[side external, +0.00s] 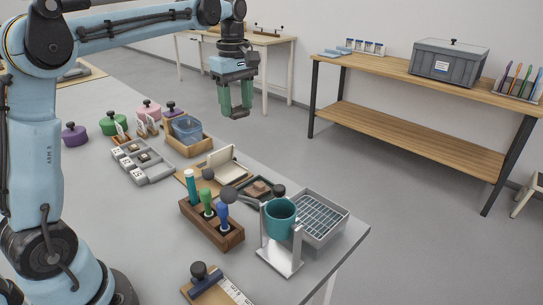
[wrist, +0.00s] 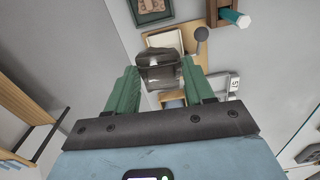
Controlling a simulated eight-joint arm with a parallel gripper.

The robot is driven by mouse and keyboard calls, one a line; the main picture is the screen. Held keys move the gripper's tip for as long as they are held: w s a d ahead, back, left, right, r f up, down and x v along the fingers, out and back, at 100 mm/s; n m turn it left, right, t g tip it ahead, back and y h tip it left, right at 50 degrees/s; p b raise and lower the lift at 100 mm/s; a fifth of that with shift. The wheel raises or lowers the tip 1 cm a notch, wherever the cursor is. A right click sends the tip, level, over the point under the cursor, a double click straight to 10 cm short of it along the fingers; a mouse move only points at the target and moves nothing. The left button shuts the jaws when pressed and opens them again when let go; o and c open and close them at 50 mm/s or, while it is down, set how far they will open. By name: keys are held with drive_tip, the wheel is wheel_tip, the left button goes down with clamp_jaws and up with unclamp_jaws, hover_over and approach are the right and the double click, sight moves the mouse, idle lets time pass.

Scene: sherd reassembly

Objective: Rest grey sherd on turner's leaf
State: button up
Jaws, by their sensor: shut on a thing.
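My gripper (side external: 236,112) is raised above the far side of the table, its green fingers pointing down. In the wrist view my gripper (wrist: 161,85) is shut on the dark grey sherd (wrist: 160,72), a curved piece held between the fingertips. The sherd can hardly be made out in the side view. What looks like the turner is a tan wooden board with a tilted cream leaf (side external: 222,157) and dark grey knobs, below and apart from my gripper. In the wrist view its cream and tan part (wrist: 165,39) is partly hidden behind the sherd.
A wooden box with a blue tub (side external: 187,128) stands left of the turner. A dark tray with a brown piece (side external: 259,189), a wooden tool block (side external: 212,225), a teal cup on a stand (side external: 280,216) and a grey rack (side external: 320,218) stand nearer. The air around my gripper is clear.

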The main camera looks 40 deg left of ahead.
drive_tip(key=shift+s+a+n, duration=0.15)
drive_tip(key=shift+a+n, duration=0.35)
drive_tip(key=shift+a, duration=0.5)
wheel_tip(320, 180, down, 12)
hover_over(232, 175)
drive_tip(key=d, duration=0.1)
drive_tip(key=shift+d+f, duration=0.1)
drive_tip(key=shift+f, duration=2.3)
drive_tip(key=shift+a+f, duration=0.55)
drive_tip(key=shift+f, duration=0.3)
drive_tip(key=shift+a+f, duration=0.1)
drive_tip(key=shift+f, duration=0.05)
drive_tip(key=shift+f, duration=0.3)
drive_tip(key=o, duration=0.8)
drive_tip(key=shift+c, duration=0.2)
